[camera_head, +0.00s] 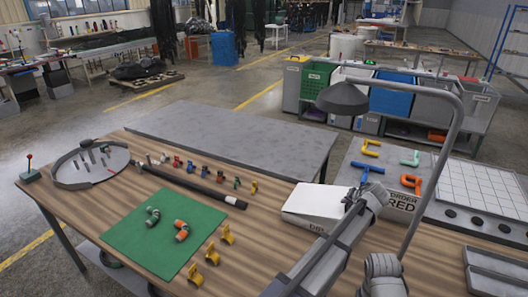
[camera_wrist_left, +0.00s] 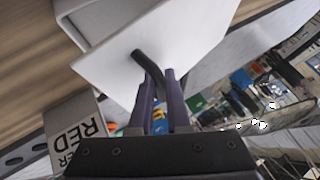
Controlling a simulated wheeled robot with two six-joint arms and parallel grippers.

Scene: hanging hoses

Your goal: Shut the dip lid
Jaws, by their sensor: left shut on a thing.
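The white dip box (camera_head: 300,222), with black lettering on its front, stands on the wooden table near the middle. Its flat white lid (camera_head: 318,199) lies over the top; I cannot tell whether it sits flush. In the left wrist view the lid (camera_wrist_left: 110,65) fills the upper middle, with a dark bent handle (camera_wrist_left: 141,58) on it. My left gripper (camera_head: 357,196) is at the right edge of the lid. In the wrist view its purple fingers (camera_wrist_left: 160,85) are shut on the handle. My right gripper is not in view.
A green mat (camera_head: 160,240) with hose pieces lies to the left. A grey slab (camera_head: 240,135) lies behind.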

